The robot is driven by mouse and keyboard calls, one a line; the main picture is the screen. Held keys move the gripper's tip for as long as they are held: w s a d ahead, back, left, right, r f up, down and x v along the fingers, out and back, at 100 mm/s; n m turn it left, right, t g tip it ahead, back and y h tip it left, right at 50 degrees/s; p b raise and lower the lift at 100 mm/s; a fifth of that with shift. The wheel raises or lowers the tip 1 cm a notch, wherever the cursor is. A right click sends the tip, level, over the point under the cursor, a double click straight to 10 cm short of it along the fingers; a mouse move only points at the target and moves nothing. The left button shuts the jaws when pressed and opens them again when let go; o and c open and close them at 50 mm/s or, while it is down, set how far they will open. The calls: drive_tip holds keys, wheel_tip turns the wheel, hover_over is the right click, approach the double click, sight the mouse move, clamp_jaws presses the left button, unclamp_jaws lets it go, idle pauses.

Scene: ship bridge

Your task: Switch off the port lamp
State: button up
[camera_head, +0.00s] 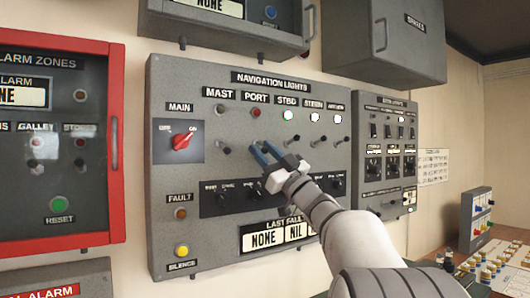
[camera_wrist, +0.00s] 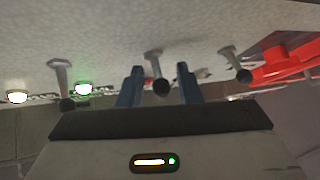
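The navigation lights panel (camera_head: 165,90) is grey, with a row of lamps over toggle switches. The port lamp (camera_head: 255,112) is dull red, without the bright glow of the green STBD lamp (camera_head: 288,115) beside it. My gripper (camera_head: 262,151) reaches to the toggle row below the port lamp, its two blue fingers pointing at the panel. The fingers hide the port toggle there. In the wrist view the port toggle (camera_wrist: 156,75) stands between the two fingers, with gaps at both sides. The gripper is open and holds nothing.
The mast toggle (camera_head: 223,150) and STBD toggle (camera_head: 289,145) flank the fingers closely. A red main knob (camera_head: 183,141) is at the left, and a row of small black knobs (camera_head: 222,198) lies below. The red-framed alarm cabinet (camera_head: 116,150) stands at the far left.

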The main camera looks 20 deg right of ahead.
drive_tip(key=shift+o, duration=0.4)
drive_tip(key=shift+s+r, duration=0.1)
drive_tip(key=b+v, duration=0.1)
drive_tip(key=v, duration=0.6)
drive_tip(key=shift+s+f+b, duration=0.25)
drive_tip(key=shift+f+b, duration=0.05)
drive_tip(key=shift+b, duration=0.1)
drive_tip(key=shift+s+d, duration=0.1)
drive_tip(key=shift+d, duration=0.1)
